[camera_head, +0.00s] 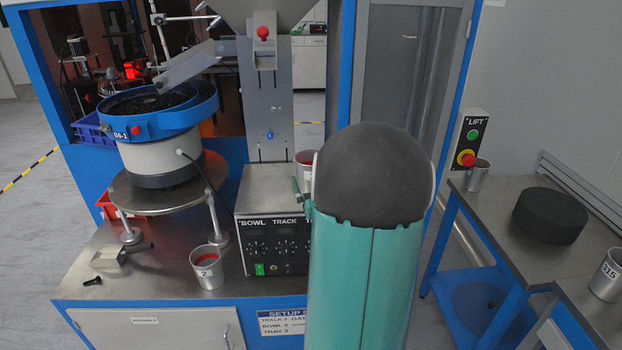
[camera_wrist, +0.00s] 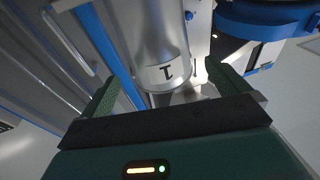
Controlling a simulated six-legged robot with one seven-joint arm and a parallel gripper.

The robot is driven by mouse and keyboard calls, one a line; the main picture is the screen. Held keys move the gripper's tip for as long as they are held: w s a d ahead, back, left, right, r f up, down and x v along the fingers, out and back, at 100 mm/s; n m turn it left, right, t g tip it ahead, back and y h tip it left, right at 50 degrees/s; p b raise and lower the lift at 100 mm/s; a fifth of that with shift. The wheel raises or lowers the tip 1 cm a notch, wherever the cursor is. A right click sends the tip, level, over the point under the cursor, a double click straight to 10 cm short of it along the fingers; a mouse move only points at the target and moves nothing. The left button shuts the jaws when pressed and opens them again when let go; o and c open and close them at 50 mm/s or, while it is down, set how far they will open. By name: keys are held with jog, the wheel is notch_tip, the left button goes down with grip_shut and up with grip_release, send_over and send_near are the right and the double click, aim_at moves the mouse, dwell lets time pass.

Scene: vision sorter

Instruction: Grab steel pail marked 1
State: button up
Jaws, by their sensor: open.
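The steel pail marked 1 (camera_wrist: 160,45) fills the upper middle of the wrist view, its label upside down. It lies between the two green fingers of my open gripper (camera_wrist: 162,78). I cannot tell whether either finger touches it. In the head view, a steel pail with a red inside (camera_head: 304,172) shows partly on the control box, beside a green finger of my gripper (camera_head: 297,189). My arm hides its right side and any label.
A pail marked 2 (camera_head: 207,268) stands on the steel bench (camera_head: 170,275) left of the control box (camera_head: 272,225). The bowl feeder (camera_head: 160,140) stands behind it. On the right tables are another pail (camera_head: 477,175), a dark round block (camera_head: 549,217) and a pail marked 315 (camera_head: 607,276).

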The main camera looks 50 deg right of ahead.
aim_at(308, 157)
jog(key=x, duration=0.6)
jog(key=shift+w+d+f, duration=0.15)
jog(key=shift+w+d, duration=0.1)
jog(key=shift+w, duration=0.05)
jog(key=shift+c, duration=0.4)
jog(key=c, duration=0.9)
jog(key=shift+c, duration=0.2)
